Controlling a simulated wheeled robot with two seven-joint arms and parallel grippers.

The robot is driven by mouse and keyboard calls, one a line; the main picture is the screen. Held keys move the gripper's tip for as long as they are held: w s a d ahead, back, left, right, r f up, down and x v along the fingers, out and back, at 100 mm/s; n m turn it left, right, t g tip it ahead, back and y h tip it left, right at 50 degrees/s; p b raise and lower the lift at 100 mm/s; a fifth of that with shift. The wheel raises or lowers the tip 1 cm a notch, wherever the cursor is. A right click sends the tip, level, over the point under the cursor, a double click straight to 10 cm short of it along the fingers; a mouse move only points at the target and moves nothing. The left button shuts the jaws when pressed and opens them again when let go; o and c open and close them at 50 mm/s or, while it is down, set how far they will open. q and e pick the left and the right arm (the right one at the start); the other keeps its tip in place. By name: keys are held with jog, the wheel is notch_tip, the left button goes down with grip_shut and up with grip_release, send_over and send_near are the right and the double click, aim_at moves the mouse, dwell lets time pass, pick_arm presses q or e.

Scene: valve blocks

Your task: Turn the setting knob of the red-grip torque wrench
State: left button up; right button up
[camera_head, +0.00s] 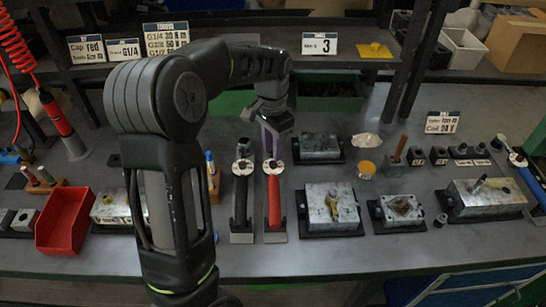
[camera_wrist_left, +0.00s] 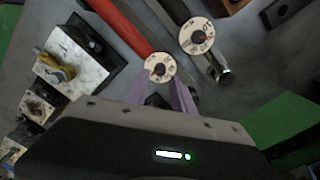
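The red-grip torque wrench (camera_head: 274,197) lies on the bench with its grip toward the front edge. Its round cream dial (camera_head: 274,167) is at the far end, and the dial also shows in the left wrist view (camera_wrist_left: 160,66). A black-grip torque wrench (camera_head: 241,200) lies parallel on its left; its dial (camera_wrist_left: 196,35) also shows in the left wrist view. My left gripper (camera_head: 272,150) points down just behind the red-grip wrench's dial. In the left wrist view its purple fingers (camera_wrist_left: 163,84) are apart, at the dial's near edge, with nothing seen held between them. Contact cannot be told.
A valve block with a yellow fitting (camera_head: 331,206) stands right of the red-grip wrench, and another grey block (camera_head: 319,147) behind it. A red bin (camera_head: 66,222) and a wooden stand (camera_head: 214,186) are on the left. The bench's front strip (camera_head: 320,257) is clear.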

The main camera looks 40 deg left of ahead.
aim_at(273, 163)
pick_arm(q)
jog(key=shift+f, duration=2.2)
jog(key=shift+c, duration=0.4)
grip_shut()
